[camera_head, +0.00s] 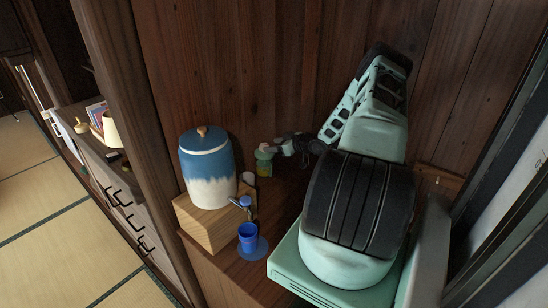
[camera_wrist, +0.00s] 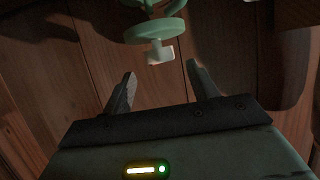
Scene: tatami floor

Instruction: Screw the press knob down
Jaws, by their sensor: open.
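The press (camera_head: 264,158) is a small clear-sided pot with a green top and something yellow inside, standing on the wooden counter by the back wall. In the wrist view its green top part (camera_wrist: 155,31) shows at the upper middle. A pale T-shaped knob (camera_wrist: 160,53) stands out from it toward my gripper. My gripper (camera_wrist: 160,85) is open and empty, with its two fingers apart. The knob lies beyond the fingertips, roughly between them in the picture and apart from both. In the head view my gripper (camera_head: 281,146) is just right of the press, and the knob is hard to make out.
A blue and white lidded jar (camera_head: 207,170) stands on a wooden box (camera_head: 211,223) left of the press. A blue cup (camera_head: 248,236) sits on a blue saucer (camera_head: 255,250) in front. A wooden wall (camera_head: 240,70) is close behind. A drawer cabinet stands farther left.

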